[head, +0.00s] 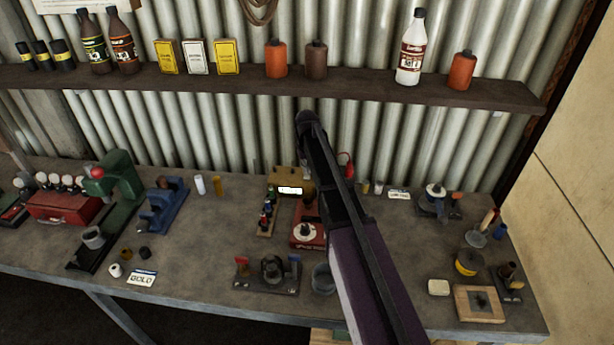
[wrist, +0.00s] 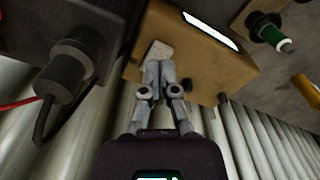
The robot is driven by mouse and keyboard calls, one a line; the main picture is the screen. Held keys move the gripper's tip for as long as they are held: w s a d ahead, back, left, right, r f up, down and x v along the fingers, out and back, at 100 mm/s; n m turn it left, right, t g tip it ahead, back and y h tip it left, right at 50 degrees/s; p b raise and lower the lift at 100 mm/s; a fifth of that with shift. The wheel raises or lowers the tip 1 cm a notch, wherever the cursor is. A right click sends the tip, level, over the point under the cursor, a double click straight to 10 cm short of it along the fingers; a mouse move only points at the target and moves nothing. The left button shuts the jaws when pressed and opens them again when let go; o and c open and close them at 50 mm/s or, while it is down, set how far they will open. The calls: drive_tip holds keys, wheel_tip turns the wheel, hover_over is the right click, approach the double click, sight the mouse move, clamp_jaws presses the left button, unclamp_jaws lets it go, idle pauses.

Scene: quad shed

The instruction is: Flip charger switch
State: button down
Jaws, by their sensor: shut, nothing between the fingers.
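The charger looks to be the tan box (head: 283,178) with a small lit display, at the back of the bench in the head view. In the wrist view the same tan box (wrist: 195,62) fills the top middle, with its white lit display (wrist: 210,31) at the upper edge. A pale block (wrist: 161,48), possibly the switch, sits on its face. My gripper (wrist: 159,68) is shut and empty, its fingertips at or just below this block. I cannot tell whether they touch. Small dark knobs (wrist: 187,85) are beside the fingers. In the head view my arm hides the gripper.
A dark unit with a cylinder (wrist: 68,80) and cable stands close left in the wrist view. In the head view, a red device with a white dial (head: 306,234) and a rack of small bottles (head: 266,218) stand before the charger. A shelf (head: 360,88) hangs above.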

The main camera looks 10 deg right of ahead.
sight(307, 177)
drive_tip(key=shift+f+b, duration=1.1)
drive_tip(key=shift+f, duration=0.05)
idle(0.9)
drive_tip(key=shift+r, duration=0.2)
drive_tip(key=shift+r+p, duration=3.35)
drive_tip(key=shift+p, duration=0.2)
drive_tip(key=s+f+m+b, duration=0.1)
drive_tip(key=s+f+b, duration=0.1)
drive_tip(key=s, duration=1.2)
drive_tip(key=s+f+m+b, duration=0.1)
drive_tip(key=s+f+b, duration=0.1)
drive_tip(key=s, duration=1.3)
